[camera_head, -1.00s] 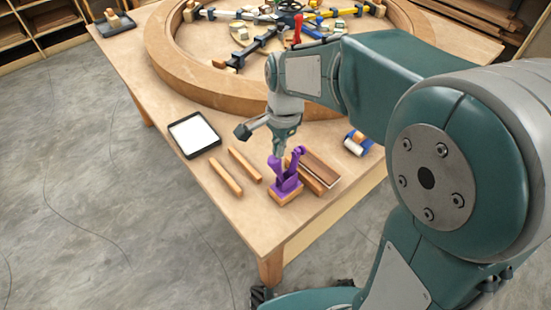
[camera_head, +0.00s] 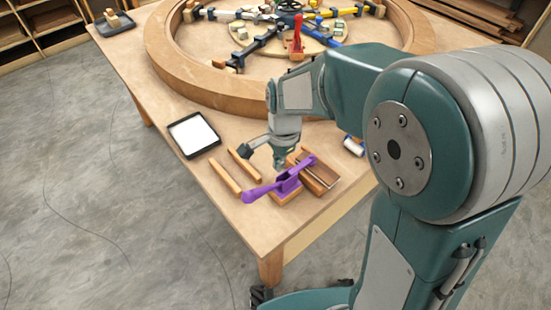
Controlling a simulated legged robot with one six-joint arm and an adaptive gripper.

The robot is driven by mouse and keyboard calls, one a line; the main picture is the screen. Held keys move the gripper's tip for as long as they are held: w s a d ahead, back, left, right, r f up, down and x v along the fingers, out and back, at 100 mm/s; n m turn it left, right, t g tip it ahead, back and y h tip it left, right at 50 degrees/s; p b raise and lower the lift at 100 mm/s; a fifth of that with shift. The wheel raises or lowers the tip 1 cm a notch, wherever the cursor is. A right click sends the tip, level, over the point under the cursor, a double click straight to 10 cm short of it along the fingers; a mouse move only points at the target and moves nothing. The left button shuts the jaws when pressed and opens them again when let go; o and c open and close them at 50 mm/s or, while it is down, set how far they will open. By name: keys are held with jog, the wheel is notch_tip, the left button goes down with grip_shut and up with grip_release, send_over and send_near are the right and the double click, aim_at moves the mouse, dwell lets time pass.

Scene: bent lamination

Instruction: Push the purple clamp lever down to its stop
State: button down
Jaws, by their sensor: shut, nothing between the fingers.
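The purple clamp (camera_head: 287,182) sits on a small wooden block at the near corner of the table. Its purple lever (camera_head: 262,191) lies low, almost flat, reaching left past the block to a rounded end. The clamp's other arm (camera_head: 305,162) reaches right over a wooden piece with a brown strip (camera_head: 318,171). My gripper (camera_head: 280,166) is shut and empty, pointing down just behind the clamp. I cannot tell whether it touches the clamp.
Two loose wooden bars (camera_head: 225,178) and a black-rimmed white tray (camera_head: 194,134) lie to the left. A large curved wooden ring (camera_head: 190,85) fills the table behind. A red upright clamp (camera_head: 298,38) stands farther back. The table's near edge is close.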

jog(key=shift+w+r, duration=0.1)
jog(key=shift+r, duration=0.05)
jog(key=shift+w+d+r, duration=0.25)
jog(key=shift+w+d, duration=0.15)
jog(key=shift+d, duration=0.25)
jog(key=shift+w+d+r, duration=0.25)
jog(key=shift+w+d, duration=0.1)
jog(key=shift+d, duration=0.25)
notch_tip(320, 180, up, 12)
jog(key=shift+w+d, duration=0.35)
jog(key=shift+d, duration=0.1)
jog(key=shift+f, duration=0.1)
jog(key=s+d+n+t, duration=0.3)
jog(key=s+d+n, duration=0.1)
jog(key=s, duration=0.4)
jog(key=s+d+r+n+t+h, duration=0.1)
jog(key=s+d+n+t, duration=0.2)
jog(key=s+n, duration=0.4)
jog(key=shift+s+d, duration=0.55)
jog(key=shift+s, duration=0.65)
